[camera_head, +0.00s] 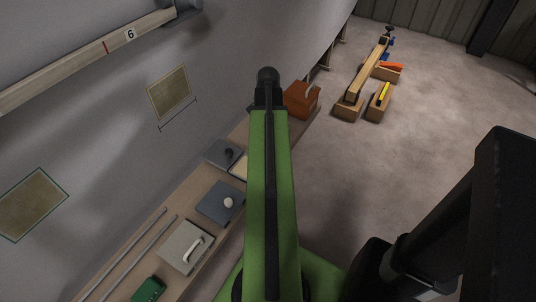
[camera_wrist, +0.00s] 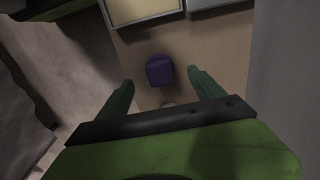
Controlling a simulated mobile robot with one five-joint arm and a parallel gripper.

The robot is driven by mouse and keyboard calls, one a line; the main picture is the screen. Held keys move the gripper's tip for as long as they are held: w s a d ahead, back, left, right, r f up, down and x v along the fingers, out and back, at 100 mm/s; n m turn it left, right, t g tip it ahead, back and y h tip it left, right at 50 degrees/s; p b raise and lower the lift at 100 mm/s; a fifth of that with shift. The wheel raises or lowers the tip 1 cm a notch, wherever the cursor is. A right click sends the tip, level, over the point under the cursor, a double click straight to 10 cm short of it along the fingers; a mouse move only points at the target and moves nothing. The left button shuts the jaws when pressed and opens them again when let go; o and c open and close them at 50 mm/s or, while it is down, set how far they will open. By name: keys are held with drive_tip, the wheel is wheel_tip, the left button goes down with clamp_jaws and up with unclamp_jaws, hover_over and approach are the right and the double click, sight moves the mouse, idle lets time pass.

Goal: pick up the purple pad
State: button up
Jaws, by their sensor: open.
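The purple pad (camera_wrist: 159,71) is a small dark purple block with rounded edges, lying on the tan bench top in the wrist view. My gripper (camera_wrist: 160,84) has two green fingers spread apart. The pad sits in the picture between and slightly beyond the fingertips, and neither finger touches it. How far my gripper is above the pad is hard to tell. In the head view my green arm stretches over the bench, and the pad does not show there.
The bench (camera_head: 172,196) runs along the grey wall. It holds a grey plate with a white knob (camera_head: 228,203), a pale box with a handle (camera_head: 186,247), a dark box (camera_head: 222,155) and an orange box (camera_head: 301,99). A yellow-topped tray (camera_wrist: 140,10) lies beyond the pad.

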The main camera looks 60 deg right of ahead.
drive_tip(key=f+b, duration=0.2)
drive_tip(key=f, duration=0.1)
drive_tip(key=f+b, duration=0.2)
drive_tip(key=b, duration=0.1)
drive_tip(key=shift+d+f, duration=0.2)
drive_tip(key=shift+f, duration=0.2)
drive_tip(key=shift+r, duration=0.2)
drive_tip(key=c, duration=1.5)
wheel_tip(320, 180, up, 5)
drive_tip(key=p, duration=0.5)
drive_tip(key=shift+f, duration=0.2)
drive_tip(key=s+d+r+p, duration=0.1)
drive_tip(key=s+r+p, duration=0.1)
drive_tip(key=s, duration=0.1)
drive_tip(key=s+d+r+p, duration=0.1)
drive_tip(key=s+r+p, duration=0.1)
drive_tip(key=s, duration=0.2)
drive_tip(key=s+d+r+p, duration=0.1)
drive_tip(key=s+r+p, duration=0.1)
drive_tip(key=s, duration=0.2)
drive_tip(key=shift+s+d+r, duration=0.15)
drive_tip(key=shift+r, duration=0.05)
